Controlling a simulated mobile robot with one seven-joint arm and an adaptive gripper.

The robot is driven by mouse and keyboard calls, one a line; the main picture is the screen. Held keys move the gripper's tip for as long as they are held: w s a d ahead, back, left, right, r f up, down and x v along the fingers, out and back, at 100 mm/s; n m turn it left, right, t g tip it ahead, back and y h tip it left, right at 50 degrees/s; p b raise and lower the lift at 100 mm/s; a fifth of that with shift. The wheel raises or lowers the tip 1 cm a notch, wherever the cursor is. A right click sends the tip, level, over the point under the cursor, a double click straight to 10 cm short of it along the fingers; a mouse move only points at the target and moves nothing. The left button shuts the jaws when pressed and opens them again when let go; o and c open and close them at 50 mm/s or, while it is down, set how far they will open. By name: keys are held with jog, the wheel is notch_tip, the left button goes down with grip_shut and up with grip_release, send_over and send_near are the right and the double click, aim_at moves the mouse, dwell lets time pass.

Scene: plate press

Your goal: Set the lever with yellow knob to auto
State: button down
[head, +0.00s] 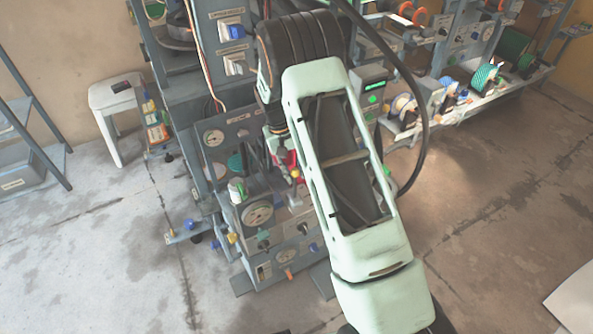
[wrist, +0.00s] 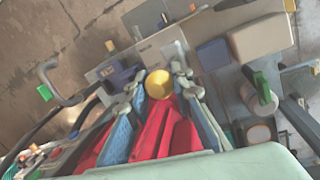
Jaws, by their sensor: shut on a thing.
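The yellow knob (wrist: 159,84) of the lever shows as a round yellow ball in the wrist view. It sits between the fingertips of my gripper (wrist: 158,78). The two grey-tipped fingers, with blue and red parts behind them, are closed about the knob from both sides. The lever's shaft and its setting marks are hidden or too small to read.
A green-handled part (wrist: 262,88) stands right of the gripper, and a blue block (wrist: 212,55) lies close by. A bent grey handle (wrist: 50,78) with a green end is at left. A dial gauge (head: 258,214) is on the panel. Open floor (head: 90,270) lies left of the rig.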

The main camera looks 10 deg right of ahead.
jog(key=shift+w+a, duration=0.1)
jog(key=shift+w, duration=0.15)
dwell(0.3)
jog(key=c, duration=1.7)
grip_release()
jog(key=v, duration=1.2)
jog(key=shift+w, duration=0.2)
